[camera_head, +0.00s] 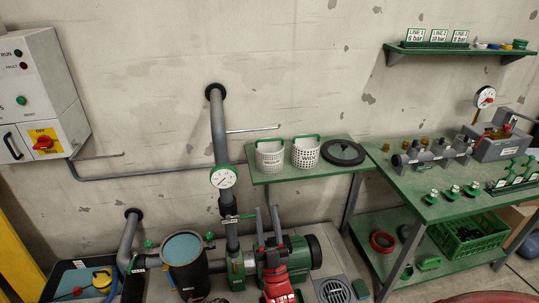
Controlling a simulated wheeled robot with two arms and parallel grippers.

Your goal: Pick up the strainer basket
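Two white perforated strainer baskets with green handles stand upright side by side on the green wall shelf: the left basket (270,161) and the right basket (306,157). Each has a small label that is too small to read surely. My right gripper (267,212) is low in front of the pump, below the shelf and well apart from both baskets. Its two grey fingers point up with a gap between them and nothing in it. My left gripper is not in view. An open dark strainer pot (187,279) with bluish liquid at its top stands on the floor at the lower left.
A dark round lid (343,153) lies right of the baskets on the shelf (285,177). A pressure gauge (222,178) and vertical pipe (219,125) stand left of the shelf. The green pump (300,252) is below. A workbench (400,188) with fittings adjoins at right.

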